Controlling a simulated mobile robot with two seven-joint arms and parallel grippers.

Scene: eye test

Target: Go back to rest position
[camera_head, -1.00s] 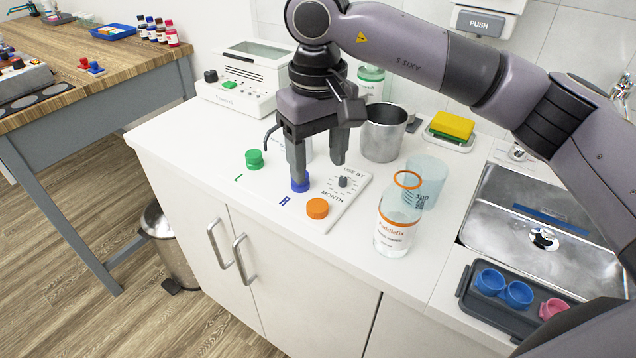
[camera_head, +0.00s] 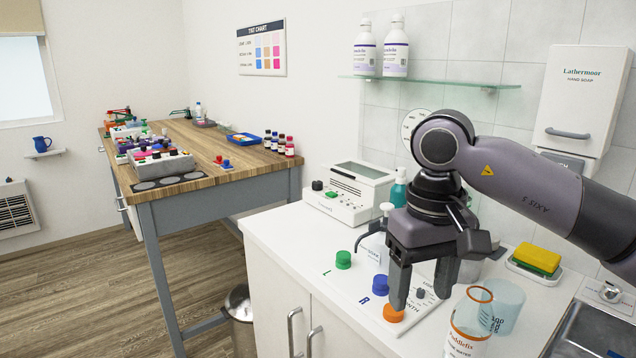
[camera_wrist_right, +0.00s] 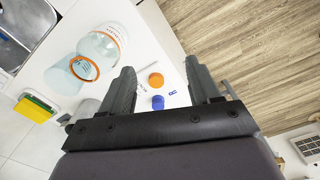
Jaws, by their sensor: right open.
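My right gripper (camera_head: 421,298) is open and empty, pointing down over the white panel (camera_head: 350,290) on the counter. Its near finger overlaps the panel by the orange knob (camera_head: 393,313); I cannot tell its exact height. The blue knob (camera_head: 381,284) is just left of that finger, and the green knob (camera_head: 343,259) is farther left by the letter L. A small grey dial (camera_head: 419,293) shows between the fingers. In the right wrist view the gripper (camera_wrist_right: 162,68) has orange (camera_wrist_right: 156,80) and blue knobs between its fingers. My left gripper is not in view.
A clear bottle with an orange ring (camera_head: 470,325) and a clear beaker (camera_head: 507,305) stand right of the gripper. A metal cup (camera_head: 470,270) is partly hidden behind it. A white device (camera_head: 350,190) stands at the back left. A sponge dish (camera_head: 535,272) is at right.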

